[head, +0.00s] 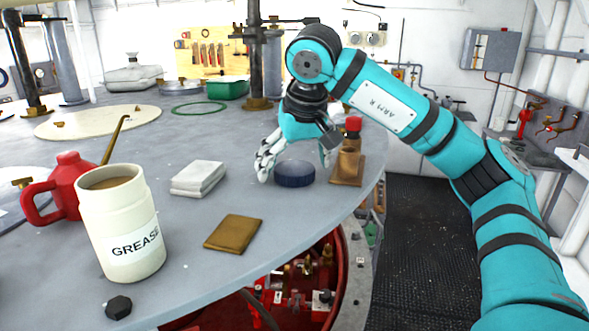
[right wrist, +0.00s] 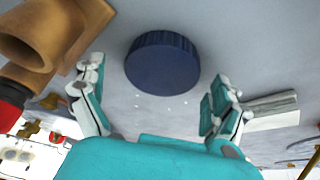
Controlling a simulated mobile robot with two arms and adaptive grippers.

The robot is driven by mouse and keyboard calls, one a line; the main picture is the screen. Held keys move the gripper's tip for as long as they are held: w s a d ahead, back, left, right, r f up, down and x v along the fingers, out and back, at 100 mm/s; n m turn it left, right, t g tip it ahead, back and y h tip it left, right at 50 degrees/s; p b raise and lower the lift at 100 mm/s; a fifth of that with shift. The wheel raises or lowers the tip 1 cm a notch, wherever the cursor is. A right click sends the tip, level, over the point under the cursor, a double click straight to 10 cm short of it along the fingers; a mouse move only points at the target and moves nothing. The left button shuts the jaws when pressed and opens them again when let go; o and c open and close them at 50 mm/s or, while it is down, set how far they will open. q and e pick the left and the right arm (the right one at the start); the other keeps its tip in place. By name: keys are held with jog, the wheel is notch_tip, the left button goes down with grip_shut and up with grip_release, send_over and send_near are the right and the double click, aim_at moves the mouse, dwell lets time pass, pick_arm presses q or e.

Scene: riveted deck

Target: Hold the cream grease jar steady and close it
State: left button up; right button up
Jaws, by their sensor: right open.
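The cream grease jar (head: 124,225), labelled GREASE, stands upright and open on the grey deck at the front left, with brown grease visible at its mouth. The dark blue ridged lid (head: 295,176) lies flat on the deck near its right edge, well apart from the jar. My right gripper (head: 294,168) is open and low over the deck, just behind the lid, with its fingers spread to either side. In the right wrist view the lid (right wrist: 163,66) lies ahead of the spread fingers, and the gap between them is empty. My left gripper is not in view.
A brass fitting with a red top (head: 348,160) stands close right of the lid. A folded white cloth (head: 199,178) and a brown pad (head: 233,233) lie between lid and jar. A red oil can (head: 66,185) stands behind the jar; a black nut (head: 118,307) lies in front.

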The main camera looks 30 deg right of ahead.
aim_at(291, 164)
jog(key=c, duration=1)
jog(key=shift+r, duration=0.1)
jog(key=shift+c, duration=0.2)
jog(key=shift+r+b, duration=0.4)
jog(key=shift+r, duration=0.15)
notch_tip(291, 164, up, 2)
jog(key=shift+r+b, duration=0.1)
jog(key=shift+b, duration=0.4)
jog(key=s+a, duration=0.2)
jog(key=s, duration=0.2)
jog(key=s+a+r+b, duration=0.1)
jog(key=s+a, duration=0.1)
jog(key=s, duration=0.3)
jog(key=s+a+b, duration=0.1)
jog(key=s+a, duration=0.1)
jog(key=s, duration=0.3)
jog(key=shift+s+a+r, duration=0.25)
jog(key=shift+a, duration=0.1)
